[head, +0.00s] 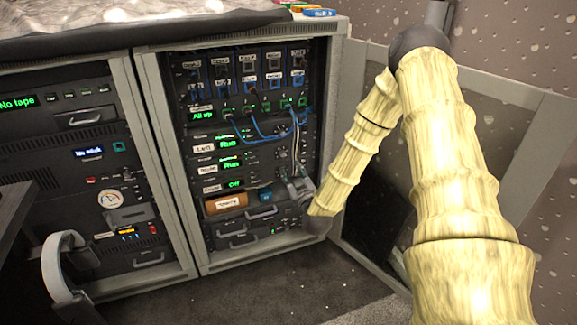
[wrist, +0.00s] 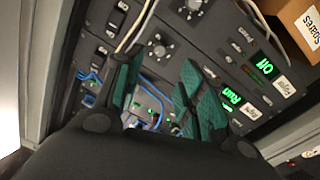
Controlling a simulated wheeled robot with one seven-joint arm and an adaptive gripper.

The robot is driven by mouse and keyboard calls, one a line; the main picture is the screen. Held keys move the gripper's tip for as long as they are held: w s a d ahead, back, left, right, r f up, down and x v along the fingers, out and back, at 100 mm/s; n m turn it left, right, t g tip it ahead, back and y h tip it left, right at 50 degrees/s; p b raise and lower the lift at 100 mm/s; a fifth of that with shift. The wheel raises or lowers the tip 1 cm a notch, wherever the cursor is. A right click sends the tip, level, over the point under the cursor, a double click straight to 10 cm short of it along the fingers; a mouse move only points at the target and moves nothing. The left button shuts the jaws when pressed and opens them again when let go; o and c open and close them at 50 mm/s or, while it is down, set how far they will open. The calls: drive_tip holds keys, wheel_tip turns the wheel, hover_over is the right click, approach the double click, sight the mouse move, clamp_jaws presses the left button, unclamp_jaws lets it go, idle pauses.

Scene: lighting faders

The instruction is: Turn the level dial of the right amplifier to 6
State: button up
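The right amplifier is the middle of three amplifier units in the rack, with a green "Run" display (head: 230,163) in the head view. I see no contact. In the head view my gripper (head: 300,190) is at the rack's lower right.
Another dial (wrist: 193,5) sits on the neighbouring "Off" unit. Pale cables (wrist: 138,25) run close to the left finger, and blue cables (head: 262,130) hang across the panels above. A brown box (head: 226,203) stands below the amplifiers. An open door (head: 385,165) is at the right.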

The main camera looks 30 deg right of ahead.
drive_tip(key=shift+v, duration=1.45)
drive_tip(key=s+a+f+g+y, duration=0.3)
drive_tip(key=s+a+f+g, duration=0.1)
drive_tip(key=s+a+f, duration=0.6)
drive_tip(key=s+a+f+g+y, duration=0.2)
drive_tip(key=s+a+f+g, duration=0.35)
drive_tip(key=a+f, duration=0.4)
drive_tip(key=s+a+f+g, duration=0.2)
drive_tip(key=s+f+g, duration=0.1)
drive_tip(key=s, duration=0.6)
drive_tip(key=s+a+f+g, duration=0.2)
drive_tip(key=s+f, duration=0.1)
drive_tip(key=s, duration=0.5)
drive_tip(key=s+a+f+g, duration=0.1)
drive_tip(key=s+f+g, duration=0.2)
drive_tip(key=s, duration=0.6)
wheel_tip(320, 180, up, 32)
drive_tip(key=p, duration=3.1)
drive_tip(key=shift+w+a+f+m+p, duration=0.2)
drive_tip(key=shift+w+m+p, duration=0.05)
drive_tip(key=shift+m+p, duration=0.05)
